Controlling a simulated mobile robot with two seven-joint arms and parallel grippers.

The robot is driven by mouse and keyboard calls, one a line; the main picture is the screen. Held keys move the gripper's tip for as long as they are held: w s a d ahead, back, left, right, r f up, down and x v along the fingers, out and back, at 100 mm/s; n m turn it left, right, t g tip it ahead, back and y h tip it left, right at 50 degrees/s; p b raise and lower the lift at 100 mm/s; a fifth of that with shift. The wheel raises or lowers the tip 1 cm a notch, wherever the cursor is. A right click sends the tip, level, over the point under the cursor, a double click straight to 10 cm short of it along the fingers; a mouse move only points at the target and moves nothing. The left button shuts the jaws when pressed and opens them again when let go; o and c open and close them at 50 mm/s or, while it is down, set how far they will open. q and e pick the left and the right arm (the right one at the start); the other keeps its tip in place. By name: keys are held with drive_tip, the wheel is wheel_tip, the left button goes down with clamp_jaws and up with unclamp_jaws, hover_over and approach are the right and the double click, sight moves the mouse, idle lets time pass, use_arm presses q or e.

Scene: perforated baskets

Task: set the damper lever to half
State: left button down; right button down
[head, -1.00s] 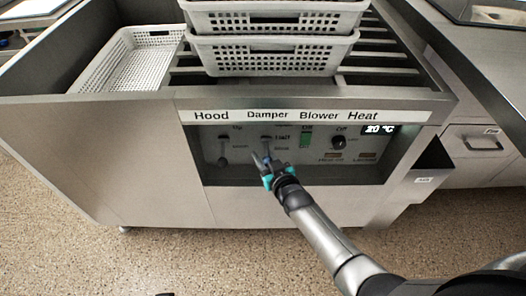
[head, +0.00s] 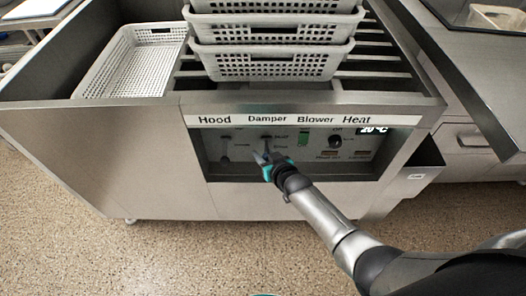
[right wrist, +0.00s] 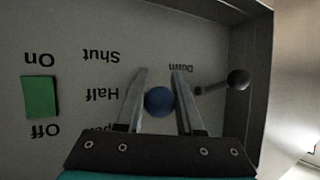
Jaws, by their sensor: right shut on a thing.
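The damper lever shows in the right wrist view as a blue ball knob (right wrist: 160,101) between my fingers. That view is upside down. The knob appears level with the "Half" mark (right wrist: 102,95), with "Shut" on one side and a partly hidden "Open" on the other. My right gripper (head: 262,157) is at the control panel (head: 230,170), below the "Damper" label, and is shut on the knob. In the head view it hides most of the lever. My left gripper is not in view.
The hood lever with a black knob (right wrist: 238,79) is close beside my fingers, near "Down". The green blower switch (right wrist: 40,104) is on the other side. A dark panel frame surrounds the controls. White perforated baskets (head: 270,62) are stacked above, and another basket (head: 135,65) stands at left.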

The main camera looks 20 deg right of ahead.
idle(0.3)
drive_tip(key=c, duration=0.8)
unclamp_jaws()
drive_tip(key=shift+c, duration=0.2)
drive_tip(key=shift+s+r, duration=0.1)
